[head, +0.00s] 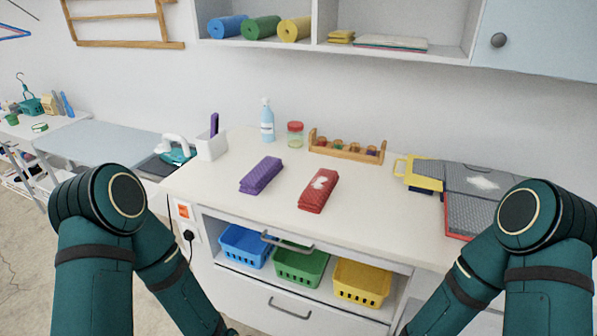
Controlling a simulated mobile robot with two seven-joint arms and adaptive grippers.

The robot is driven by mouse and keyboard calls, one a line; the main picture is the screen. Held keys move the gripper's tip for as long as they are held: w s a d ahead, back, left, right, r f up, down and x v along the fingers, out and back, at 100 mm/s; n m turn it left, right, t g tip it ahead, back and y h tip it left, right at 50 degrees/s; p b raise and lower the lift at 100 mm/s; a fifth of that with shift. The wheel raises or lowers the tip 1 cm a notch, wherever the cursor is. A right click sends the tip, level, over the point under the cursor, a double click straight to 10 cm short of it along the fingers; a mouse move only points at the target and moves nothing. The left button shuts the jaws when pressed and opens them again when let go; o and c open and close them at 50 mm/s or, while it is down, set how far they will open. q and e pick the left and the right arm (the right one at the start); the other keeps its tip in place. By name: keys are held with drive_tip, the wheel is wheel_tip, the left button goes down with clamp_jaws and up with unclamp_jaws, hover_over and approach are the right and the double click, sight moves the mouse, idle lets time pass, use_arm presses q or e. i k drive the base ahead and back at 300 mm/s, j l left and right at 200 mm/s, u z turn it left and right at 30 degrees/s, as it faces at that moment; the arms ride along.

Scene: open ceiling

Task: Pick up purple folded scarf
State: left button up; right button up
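The purple folded scarf (261,176) lies flat on the white countertop (225,200), left of its middle and set at a slant. A red folded cloth (318,191) with a white mark lies to its right, a short gap away. My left arm comes in at the lower left and my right arm at the lower right. Both arms reach down out of the picture, so neither gripper shows. Nothing touches the scarf.
Behind the scarf stand a white holder (211,146), a spray bottle (267,120), a red-lidded jar (295,134) and a wooden rack (346,148). A grey case (468,180) fills the right side. Blue (245,246), green (300,266) and yellow (361,283) baskets sit below the counter.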

sight(254, 182)
drive_tip(key=u, duration=0.4)
drive_tip(key=i+j, duration=0.25)
drive_tip(key=j, duration=0.2)
drive_tip(key=i+j, duration=0.3)
drive_tip(key=j, duration=0.15)
drive_tip(key=i+j, duration=0.25)
drive_tip(key=j, duration=0.15)
drive_tip(key=i+j, duration=0.3)
drive_tip(key=j, duration=0.15)
drive_tip(key=i+j, duration=0.25)
drive_tip(key=j, duration=0.2)
drive_tip(key=i+j, duration=0.25)
drive_tip(key=j, duration=0.15)
drive_tip(key=i+j+z, duration=0.1)
drive_tip(key=z, duration=1.4)
